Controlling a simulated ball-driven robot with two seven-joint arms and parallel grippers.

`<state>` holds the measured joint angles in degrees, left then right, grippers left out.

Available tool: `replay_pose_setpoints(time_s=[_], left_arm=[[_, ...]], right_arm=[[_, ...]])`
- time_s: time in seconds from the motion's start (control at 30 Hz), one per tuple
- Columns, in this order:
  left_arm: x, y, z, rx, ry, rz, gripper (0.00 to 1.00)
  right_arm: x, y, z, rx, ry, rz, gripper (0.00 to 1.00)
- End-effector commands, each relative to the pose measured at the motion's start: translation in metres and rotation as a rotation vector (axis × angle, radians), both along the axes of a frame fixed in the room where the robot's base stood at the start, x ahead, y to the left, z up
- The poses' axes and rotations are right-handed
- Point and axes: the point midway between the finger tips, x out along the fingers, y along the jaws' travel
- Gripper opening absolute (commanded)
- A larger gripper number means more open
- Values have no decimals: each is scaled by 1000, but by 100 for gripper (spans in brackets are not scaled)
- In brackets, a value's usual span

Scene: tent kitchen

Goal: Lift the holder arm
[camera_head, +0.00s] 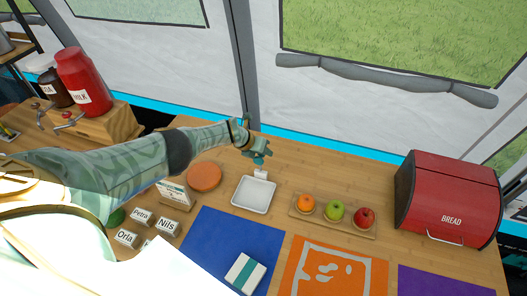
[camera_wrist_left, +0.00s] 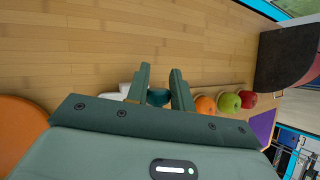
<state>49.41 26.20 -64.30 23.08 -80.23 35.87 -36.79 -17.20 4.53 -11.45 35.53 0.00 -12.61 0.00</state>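The holder is a white square tray (camera_head: 252,196) on the wooden table, with a small white block (camera_head: 261,174) at its back edge. A teal knob (camera_head: 258,159), which seems to be the end of the holder arm, shows just above that block. My left gripper (camera_head: 253,150) is at the knob. The rest of the holder arm is hidden or too small to make out. My right gripper is not in view.
An orange disc (camera_head: 204,177) lies left of the tray. A wooden board (camera_head: 303,214) with an orange, a green apple and a red apple is to its right. A red bread box (camera_head: 447,199) stands farther right. A blue mat (camera_head: 205,240) lies in front.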

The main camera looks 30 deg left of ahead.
Motion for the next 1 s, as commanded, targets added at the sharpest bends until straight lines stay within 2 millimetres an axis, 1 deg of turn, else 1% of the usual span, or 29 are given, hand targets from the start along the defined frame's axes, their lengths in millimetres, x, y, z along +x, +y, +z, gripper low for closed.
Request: replay_pose_setpoints(time_s=[0.03,0.1,0.33,0.43,1.0], left_arm=[[-6,2,-8,8,14,-3,29],[-6,2,-7,7,13,-2,44],[-5,2,-6,7,12,-2,44],[-5,3,-3,7,10,-1,44],[3,23,42,6,7,-1,44]], right_arm=[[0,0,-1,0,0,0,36],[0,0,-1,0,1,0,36],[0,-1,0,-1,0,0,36],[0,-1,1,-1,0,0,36],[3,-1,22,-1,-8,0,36]])
